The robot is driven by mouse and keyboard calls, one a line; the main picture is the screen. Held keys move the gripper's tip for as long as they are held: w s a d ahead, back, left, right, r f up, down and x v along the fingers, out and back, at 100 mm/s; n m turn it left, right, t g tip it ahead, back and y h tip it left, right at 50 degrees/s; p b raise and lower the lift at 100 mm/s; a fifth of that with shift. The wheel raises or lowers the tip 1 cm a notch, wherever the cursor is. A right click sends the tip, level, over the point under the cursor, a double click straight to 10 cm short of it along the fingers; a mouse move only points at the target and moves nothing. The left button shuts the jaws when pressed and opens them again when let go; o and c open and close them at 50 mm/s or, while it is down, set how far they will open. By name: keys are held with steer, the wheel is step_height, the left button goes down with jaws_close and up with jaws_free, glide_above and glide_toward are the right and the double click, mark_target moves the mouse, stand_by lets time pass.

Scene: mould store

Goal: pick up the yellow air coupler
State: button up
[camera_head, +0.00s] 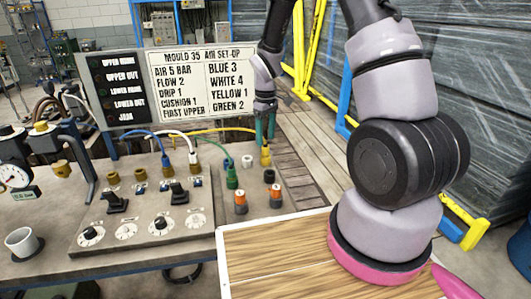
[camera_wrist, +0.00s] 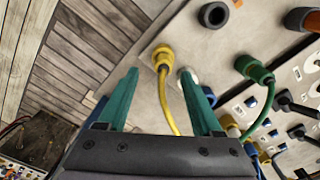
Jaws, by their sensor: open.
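The yellow air coupler (camera_head: 266,157) stands upright at the back right of the grey panel, with a yellow hose arching away to the left. In the wrist view the yellow coupler (camera_wrist: 163,60) shows between and just beyond the fingertips, with its hose running down between the fingers. My gripper (camera_head: 265,139) is open and empty, its teal fingers pointing down just above the coupler. In the wrist view my gripper (camera_wrist: 158,73) has a finger on each side of the coupler's line. I cannot tell whether either finger touches it.
A green coupler (camera_head: 232,177) and a white fitting (camera_head: 247,161) stand close left of the yellow one. Orange-topped fittings (camera_head: 240,202) are in front. A sign board (camera_head: 205,80) stands behind the panel. A wooden board (camera_head: 280,255) lies in front.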

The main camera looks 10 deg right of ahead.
mark_target(265, 144)
steer(key=f, duration=0.5)
steer(key=shift+s+a, duration=0.15)
steer(key=shift+s, duration=0.05)
jaws_close()
